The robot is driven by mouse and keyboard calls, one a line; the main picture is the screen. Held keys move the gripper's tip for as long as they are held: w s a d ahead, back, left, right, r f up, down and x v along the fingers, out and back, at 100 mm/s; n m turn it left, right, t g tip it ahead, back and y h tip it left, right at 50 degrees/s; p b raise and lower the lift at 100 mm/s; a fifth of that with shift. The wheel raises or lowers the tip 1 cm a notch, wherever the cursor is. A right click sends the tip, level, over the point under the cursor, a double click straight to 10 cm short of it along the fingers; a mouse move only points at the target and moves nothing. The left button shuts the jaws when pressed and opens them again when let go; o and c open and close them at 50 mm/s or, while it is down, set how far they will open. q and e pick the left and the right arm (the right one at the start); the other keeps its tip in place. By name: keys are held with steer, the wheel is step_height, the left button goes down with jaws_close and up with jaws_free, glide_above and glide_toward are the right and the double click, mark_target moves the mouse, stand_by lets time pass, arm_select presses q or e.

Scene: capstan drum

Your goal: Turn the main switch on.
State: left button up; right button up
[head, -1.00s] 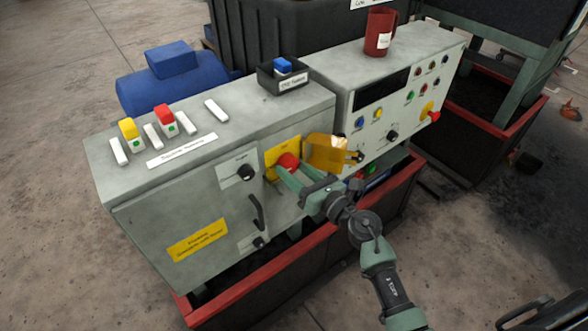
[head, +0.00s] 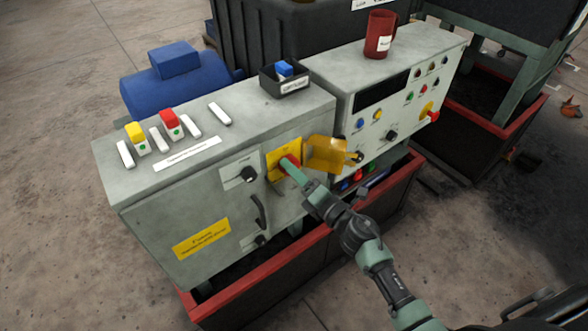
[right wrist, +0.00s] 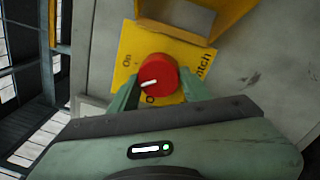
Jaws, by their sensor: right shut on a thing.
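The main switch is a round red knob (right wrist: 158,72) on a yellow plate (right wrist: 126,72) with "On" and "Switch" lettering. Its white pointer mark faces left and slightly down in the right wrist view, near the "On" side and the partly hidden "O…" label. In the head view the plate (head: 277,166) is on the grey cabinet front, with its yellow cover (head: 325,155) swung open to the right. My right gripper (head: 291,164) is shut on the knob, one green finger on each side in the wrist view (right wrist: 158,92). My left gripper is out of view.
A black selector knob (head: 249,174) and black door handle (head: 259,211) are left of and below the switch. The console (head: 400,85) with buttons stands to the right. A red-rimmed trough (head: 255,282) runs below. A red mug (head: 380,34) stands on top.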

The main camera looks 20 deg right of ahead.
steer(key=shift+r+m+h+p, duration=0.15)
steer(key=shift+m+p, duration=0.3)
steer(key=shift+m, duration=1.5)
steer(key=shift+m+h+p, duration=0.15)
steer(key=shift+m+p, duration=0.3)
steer(key=shift+m, duration=1.5)
steer(key=o, duration=1.4)
steer(key=shift+c, duration=0.2)
steer(key=shift+s, duration=0.1)
steer(key=b+v, duration=0.1)
steer(key=v, duration=0.6)
steer(key=shift+s+b, duration=0.3)
steer(key=shift+b, duration=0.1)
steer(key=shift+d, duration=0.1)
